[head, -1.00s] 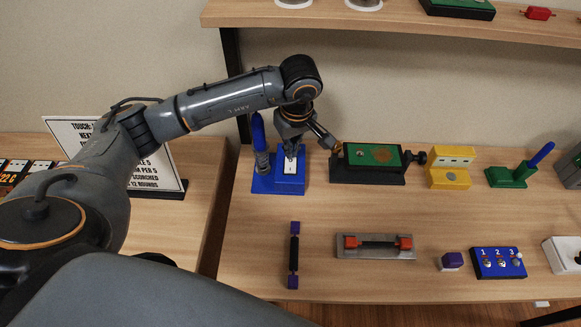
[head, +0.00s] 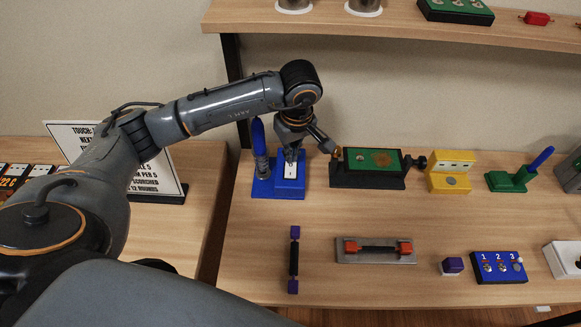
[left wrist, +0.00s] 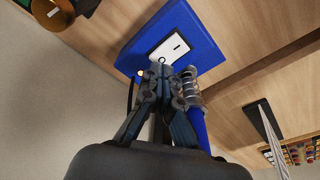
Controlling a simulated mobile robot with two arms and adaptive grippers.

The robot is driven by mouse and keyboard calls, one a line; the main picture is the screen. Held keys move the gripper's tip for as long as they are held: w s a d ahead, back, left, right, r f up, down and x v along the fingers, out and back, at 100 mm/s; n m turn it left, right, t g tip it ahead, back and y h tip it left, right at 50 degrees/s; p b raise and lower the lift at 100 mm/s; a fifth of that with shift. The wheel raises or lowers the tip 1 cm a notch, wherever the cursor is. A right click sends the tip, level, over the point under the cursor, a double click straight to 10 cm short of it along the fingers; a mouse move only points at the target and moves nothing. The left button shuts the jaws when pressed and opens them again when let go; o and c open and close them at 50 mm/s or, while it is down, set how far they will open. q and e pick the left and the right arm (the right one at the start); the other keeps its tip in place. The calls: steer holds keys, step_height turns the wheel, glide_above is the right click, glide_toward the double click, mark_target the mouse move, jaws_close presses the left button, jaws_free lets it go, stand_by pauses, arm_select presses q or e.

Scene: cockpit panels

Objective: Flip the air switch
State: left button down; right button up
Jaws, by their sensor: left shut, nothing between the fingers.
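The air switch is a blue block with a white rocker plate (head: 289,189) on the table, below my left gripper in the head view. In the left wrist view the white plate (left wrist: 168,48) shows a dash mark and a ring mark on its face. My left gripper (head: 291,157) points down at the back part of the switch. In the left wrist view its fingertips (left wrist: 176,80) are together and empty, close to the ring-marked end of the plate. I cannot tell whether they touch it. My right gripper is not in view.
A blue-handled cylinder (head: 260,150) stands on the left beside the plate. A black block with a green top (head: 368,168) sits close on the right, then a yellow block (head: 450,172). A purple-ended bar (head: 294,258) lies in front. A sign (head: 160,180) stands on the left.

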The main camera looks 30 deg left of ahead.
mark_target(291, 165)
arm_select(q)
steer(key=shift+f+b, duration=0.95)
steer(key=shift+f, duration=0.05)
stand_by(0.7)
steer(key=shift+r, duration=0.1)
steer(key=shift+r+p, duration=1.8)
steer(key=shift+r, duration=1.65)
steer(key=shift+s+f, duration=0.1)
